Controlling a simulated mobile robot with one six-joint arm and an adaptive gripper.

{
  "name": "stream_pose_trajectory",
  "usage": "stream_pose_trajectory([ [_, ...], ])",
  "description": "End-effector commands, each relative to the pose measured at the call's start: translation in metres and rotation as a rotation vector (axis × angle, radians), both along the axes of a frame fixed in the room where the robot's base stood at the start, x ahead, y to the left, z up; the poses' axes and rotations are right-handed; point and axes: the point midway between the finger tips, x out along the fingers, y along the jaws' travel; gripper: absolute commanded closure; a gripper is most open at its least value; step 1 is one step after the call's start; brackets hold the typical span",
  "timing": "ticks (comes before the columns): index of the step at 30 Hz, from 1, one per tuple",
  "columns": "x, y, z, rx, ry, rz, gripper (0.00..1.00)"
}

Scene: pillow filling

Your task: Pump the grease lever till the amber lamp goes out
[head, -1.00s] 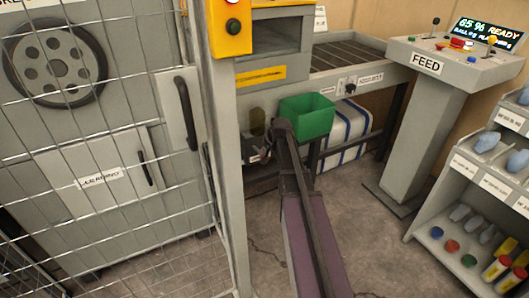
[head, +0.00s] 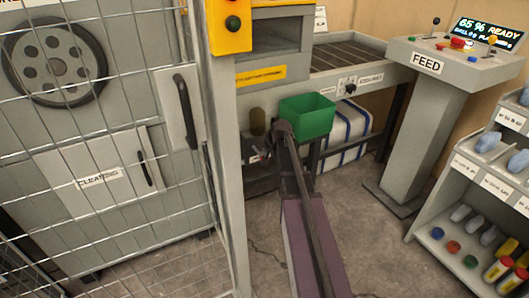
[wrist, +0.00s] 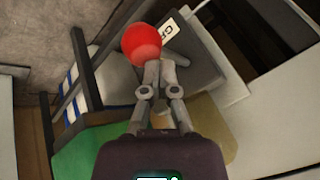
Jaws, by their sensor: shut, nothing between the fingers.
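A red ball knob (wrist: 141,45) shows in the wrist view, just beyond my fingertips. It sits by a grey block with a white label (wrist: 168,28) that is partly cut off by view and angle. My gripper (wrist: 160,68) is shut and empty, its fingertips overlapping the knob's lower right edge in the picture; I cannot tell whether they touch it. In the head view my gripper (head: 262,157) is small and dark, low beside the machine, and the knob is not clear there. An olive cylinder (head: 257,121) stands just above it. I cannot make out an amber lamp.
A green bin (head: 307,117) is right beside my arm, and also in the wrist view (wrist: 85,150). A wire-mesh guard (head: 110,200) and its post stand to the left. The FEED console (head: 427,65) and a shelf rack (head: 480,190) are at right.

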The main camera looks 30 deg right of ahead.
Motion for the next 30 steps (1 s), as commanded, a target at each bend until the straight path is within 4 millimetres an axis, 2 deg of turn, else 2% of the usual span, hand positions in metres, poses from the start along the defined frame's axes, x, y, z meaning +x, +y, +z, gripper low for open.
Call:
stream_pose_trajectory([
  [30, -0.0025, 0.0000, -0.0090, 0.001, 0.001, 0.000, 1.00],
])
